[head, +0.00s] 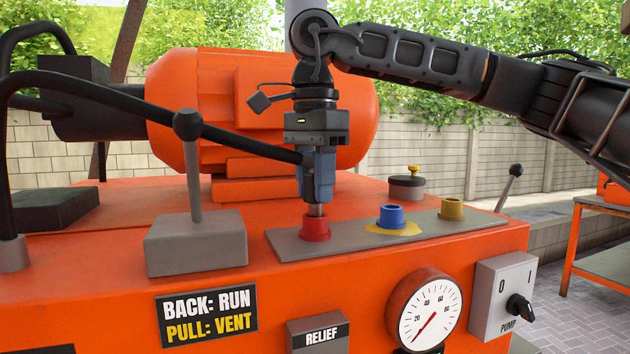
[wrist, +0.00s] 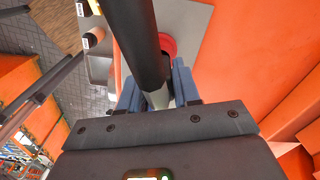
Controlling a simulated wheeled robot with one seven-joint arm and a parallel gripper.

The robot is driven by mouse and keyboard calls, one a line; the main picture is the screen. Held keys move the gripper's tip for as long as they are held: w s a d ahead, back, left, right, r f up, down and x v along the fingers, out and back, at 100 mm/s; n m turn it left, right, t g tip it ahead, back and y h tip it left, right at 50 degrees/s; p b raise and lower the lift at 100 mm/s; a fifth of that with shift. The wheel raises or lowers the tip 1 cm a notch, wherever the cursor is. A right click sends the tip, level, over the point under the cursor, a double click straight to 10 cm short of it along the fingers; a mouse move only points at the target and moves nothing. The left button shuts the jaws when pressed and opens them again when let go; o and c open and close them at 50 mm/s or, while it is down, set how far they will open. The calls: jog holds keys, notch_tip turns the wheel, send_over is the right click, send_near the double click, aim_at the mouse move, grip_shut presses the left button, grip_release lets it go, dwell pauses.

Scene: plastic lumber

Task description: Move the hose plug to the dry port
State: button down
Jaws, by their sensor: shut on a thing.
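The hose plug (head: 316,210) has a metal tip that meets the red port (head: 315,231) at the left of the grey port plate (head: 352,243). I cannot tell how deep it sits. My gripper (head: 317,190) points down with its blue fingers shut on the plug, and its body hides much of it. The black hose (head: 235,144) runs left from the plug. In the wrist view the hose (wrist: 140,42) crosses above the grey plug (wrist: 158,98), partly covering the red port (wrist: 169,46). The blue port (head: 391,215) has a yellowish puddle around its base. The yellow port (head: 452,208) at right shows no puddle.
A lever (head: 193,165) on a grey block stands left of the plate. A dark cap with a yellow knob (head: 406,186) stands behind the ports. The gauge (head: 426,310) reads low. An orange motor (head: 260,110) rises behind my gripper.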

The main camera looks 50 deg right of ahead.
jog(key=shift+f+b, duration=0.65)
jog(key=shift+f, duration=0.3)
dwell(0.7)
jog(key=shift+c, duration=1.6)
grip_release()
jog(key=shift+r+p, duration=2.25)
jog(key=shift+r, duration=1.3)
jog(key=shift+f, duration=0.1)
